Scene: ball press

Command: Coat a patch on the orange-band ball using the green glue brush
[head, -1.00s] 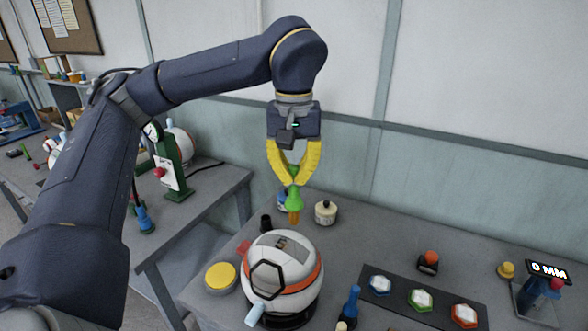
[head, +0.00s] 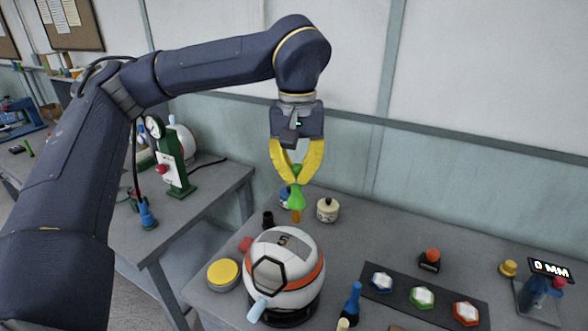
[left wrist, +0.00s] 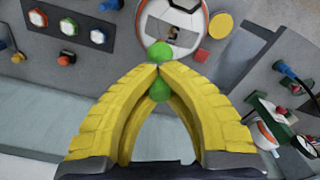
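My left gripper (head: 297,178) has yellow fingers shut on the green glue brush (head: 297,199), which points downward with an orange-brown tip. The brush hangs above the table, just behind and above the orange-band ball (head: 285,275), apart from it. The ball is white with an orange band, a grey patch on top and a black hexagon outline on its front, and sits in a dark ring stand. In the left wrist view the fingers (left wrist: 158,70) pinch the green brush (left wrist: 159,53), with the ball (left wrist: 172,25) beyond it. My right gripper is not in view.
A cream jar (head: 328,210) and a black cup (head: 268,220) stand behind the ball. A yellow-topped tin (head: 223,273) is to its left. A blue bottle (head: 352,302) stands at right, beside a dark tray (head: 396,307) with hexagon pieces. A gauge reads 0 MM (head: 551,269).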

